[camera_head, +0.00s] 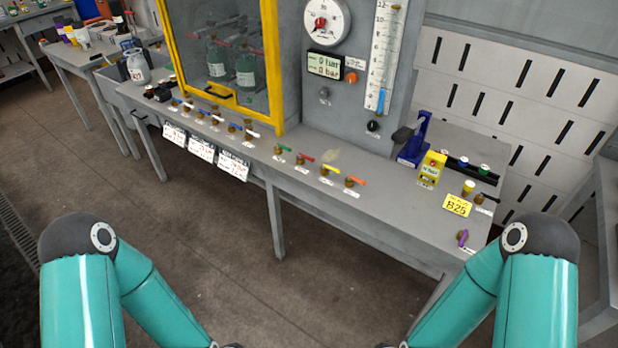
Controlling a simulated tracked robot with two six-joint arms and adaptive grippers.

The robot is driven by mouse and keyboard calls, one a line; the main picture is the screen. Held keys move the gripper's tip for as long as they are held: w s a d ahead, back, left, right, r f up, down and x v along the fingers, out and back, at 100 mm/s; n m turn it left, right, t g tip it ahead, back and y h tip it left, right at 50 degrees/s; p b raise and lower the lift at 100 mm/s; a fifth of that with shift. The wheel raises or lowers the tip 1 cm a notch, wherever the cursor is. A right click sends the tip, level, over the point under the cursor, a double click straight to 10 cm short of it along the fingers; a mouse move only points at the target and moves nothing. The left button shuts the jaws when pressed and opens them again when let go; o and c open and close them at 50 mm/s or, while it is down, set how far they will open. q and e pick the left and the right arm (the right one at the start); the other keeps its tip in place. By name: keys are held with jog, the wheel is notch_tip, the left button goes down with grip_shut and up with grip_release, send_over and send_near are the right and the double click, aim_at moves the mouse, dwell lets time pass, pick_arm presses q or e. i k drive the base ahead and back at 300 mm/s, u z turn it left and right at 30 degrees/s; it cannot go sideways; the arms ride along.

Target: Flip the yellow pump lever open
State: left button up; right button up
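A small yellow lever (331,168) sits on a brass valve in the row along the front edge of the grey bench. Its handle points to the right, roughly along the bench edge. It stands between a red lever (304,158) on its left and an orange lever (356,181) on its right. A small white label lies in front of it, too small to read. My two teal arms are at the bottom left and right, well apart from the lever. Both grippers are below the picture's lower edge.
The grey bench (400,200) also carries a green lever (282,149), a yellow-framed cabinet (277,70), a display (325,66) reading 0 bar, a blue stand (414,140), a yellow box (432,167) and a purple lever (462,239). The floor in front is clear.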

aim_at(324, 166)
jog(key=z, duration=0.25)
jog(key=i, duration=0.7)
jog(key=u, duration=0.1)
jog(key=k, duration=0.5)
jog(key=z, duration=0.25)
jog(key=i, duration=0.35)
jog(key=z, duration=0.6)
